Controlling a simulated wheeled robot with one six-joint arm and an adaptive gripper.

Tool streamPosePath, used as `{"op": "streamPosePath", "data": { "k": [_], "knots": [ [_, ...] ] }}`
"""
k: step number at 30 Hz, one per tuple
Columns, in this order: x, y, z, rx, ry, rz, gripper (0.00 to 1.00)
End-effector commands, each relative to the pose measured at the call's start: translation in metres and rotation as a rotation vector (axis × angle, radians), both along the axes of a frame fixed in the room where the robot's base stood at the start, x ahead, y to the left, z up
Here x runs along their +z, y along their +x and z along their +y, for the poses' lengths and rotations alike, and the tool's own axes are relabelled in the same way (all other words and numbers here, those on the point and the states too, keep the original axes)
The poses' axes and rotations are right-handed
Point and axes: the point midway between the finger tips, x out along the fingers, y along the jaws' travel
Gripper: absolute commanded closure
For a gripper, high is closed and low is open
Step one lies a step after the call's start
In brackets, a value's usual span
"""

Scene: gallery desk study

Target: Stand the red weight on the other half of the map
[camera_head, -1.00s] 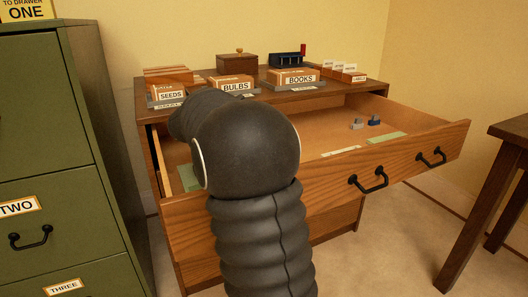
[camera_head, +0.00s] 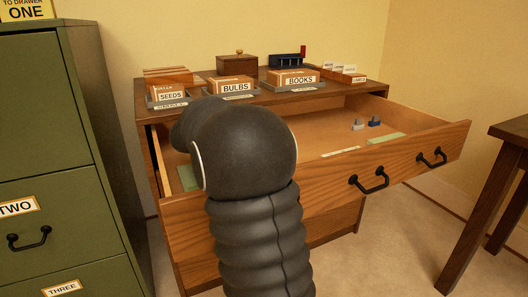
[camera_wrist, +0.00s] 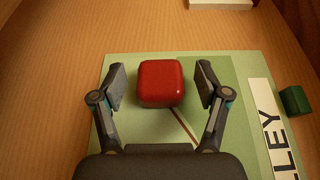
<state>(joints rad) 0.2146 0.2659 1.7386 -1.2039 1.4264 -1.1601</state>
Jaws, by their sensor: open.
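The red weight (camera_wrist: 160,83) is a rounded red block in the wrist view. It stands on a green map (camera_wrist: 232,115) that has a paler and a darker green area and a dark line across it. My gripper (camera_wrist: 161,84) is open, with one finger on each side of the red weight and a gap on both sides. In the head view my arm hides the gripper and the red weight. A green map piece (camera_head: 187,178) shows at the left inside the open drawer (camera_head: 330,125).
A green block (camera_wrist: 295,101) lies right of the map, beside a white lettered strip (camera_wrist: 272,130). Grey (camera_head: 357,125) and blue (camera_head: 374,121) pieces and another green sheet (camera_head: 386,139) lie in the drawer's right part. The drawer front (camera_head: 330,180) rises as an edge.

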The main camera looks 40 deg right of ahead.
Motion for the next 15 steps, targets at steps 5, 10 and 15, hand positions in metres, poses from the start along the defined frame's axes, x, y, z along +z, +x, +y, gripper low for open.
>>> {"op": "streamPosePath", "data": {
  "k": [5, 10, 15],
  "knots": [
    [0.007, 0.003, 0.008, 0.003, 0.0, -0.001, 0.25],
    [0.019, 0.009, 0.035, 0.004, 0.0, -0.001, 0.25],
    [0.033, 0.017, 0.067, 0.004, 0.0, -0.001, 0.25]
  ]
}}
